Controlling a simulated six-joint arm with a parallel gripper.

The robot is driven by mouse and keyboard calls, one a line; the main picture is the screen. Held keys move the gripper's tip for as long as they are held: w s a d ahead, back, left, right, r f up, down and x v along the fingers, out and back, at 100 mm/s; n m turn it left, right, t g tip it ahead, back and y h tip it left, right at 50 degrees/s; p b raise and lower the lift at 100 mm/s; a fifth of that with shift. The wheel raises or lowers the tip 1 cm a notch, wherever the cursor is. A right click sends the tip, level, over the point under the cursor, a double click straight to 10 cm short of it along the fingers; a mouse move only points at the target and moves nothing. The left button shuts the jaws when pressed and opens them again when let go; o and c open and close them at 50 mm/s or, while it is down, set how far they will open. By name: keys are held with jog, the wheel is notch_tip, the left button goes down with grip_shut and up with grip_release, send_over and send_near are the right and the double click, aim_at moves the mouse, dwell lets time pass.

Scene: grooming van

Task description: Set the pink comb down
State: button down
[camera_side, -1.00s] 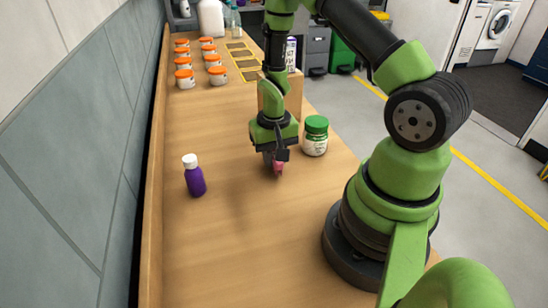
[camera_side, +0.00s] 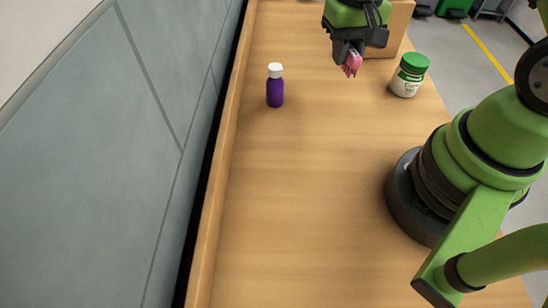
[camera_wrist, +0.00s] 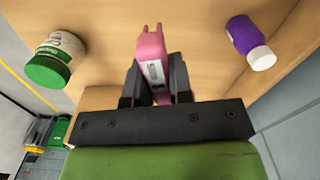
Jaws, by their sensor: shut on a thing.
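My gripper (camera_side: 350,52) is shut on the pink comb (camera_side: 352,66) near the top of the side view. In the wrist view the comb (camera_wrist: 150,50) stands out between the two dark fingers, its end pointing away from the palm. Part of the comb is hidden by the fingers. The comb appears to be above the wooden table (camera_side: 310,200); the side view does not show clearly how large the gap is.
A purple bottle with a white cap (camera_side: 275,90) stands to the left of my gripper. A white jar with a green lid (camera_side: 408,76) stands to the right. A cardboard box (camera_side: 398,28) is behind.

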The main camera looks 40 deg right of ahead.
jog(key=a+n, duration=0.5)
jog(key=a, duration=0.7)
jog(key=n, duration=1)
send_over(268, 226)
notch_tip(268, 226, down, 5)
jog(key=shift+f, duration=2.4)
jog(key=shift+f, duration=0.1)
jog(key=c, duration=1)
grip_release()
